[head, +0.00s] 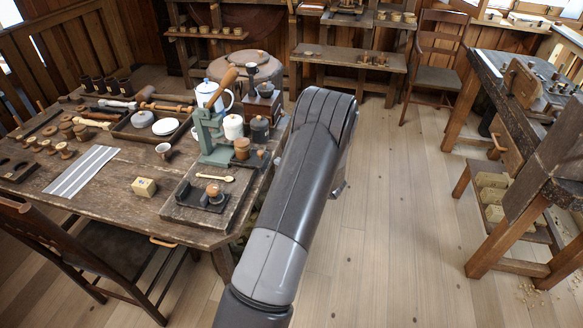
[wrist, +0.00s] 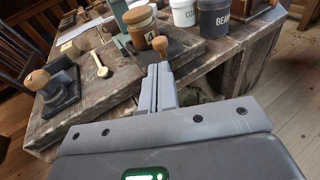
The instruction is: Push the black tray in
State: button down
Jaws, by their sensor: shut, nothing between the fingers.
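A dark tamping stand with a round wooden knob (wrist: 58,92) rests on the wooden board at left in the wrist view; in the head view this black stand (head: 207,199) is near the table's front corner. A green lever press (head: 213,135) stands behind it. A small wooden knob (wrist: 163,46) at its foot sits just beyond my fingertips; what it is fixed to is partly hidden. My gripper (wrist: 158,70) is shut and empty, over the board's right part. I cannot tell whether it touches anything. In the head view my arm hides it.
A wooden spoon (wrist: 102,65) lies on the board. White and dark canisters (wrist: 216,18) stand beyond my fingers at right. A brown tray (head: 120,134) holds white dishes. A yellow block (head: 144,187) lies left of the board. Floor right of the table (head: 385,220) is clear.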

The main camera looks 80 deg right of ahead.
aim_at(243, 153)
jog(key=x, duration=0.6)
jog(key=shift+w, duration=0.15)
jog(key=w, duration=0.9)
jog(key=shift+w, duration=0.3)
jog(key=shift+w+r, duration=0.1)
jog(key=shift+w, duration=0.3)
jog(key=shift+a, duration=0.1)
jog(key=v, duration=1.4)
jog(key=shift+s, duration=0.5)
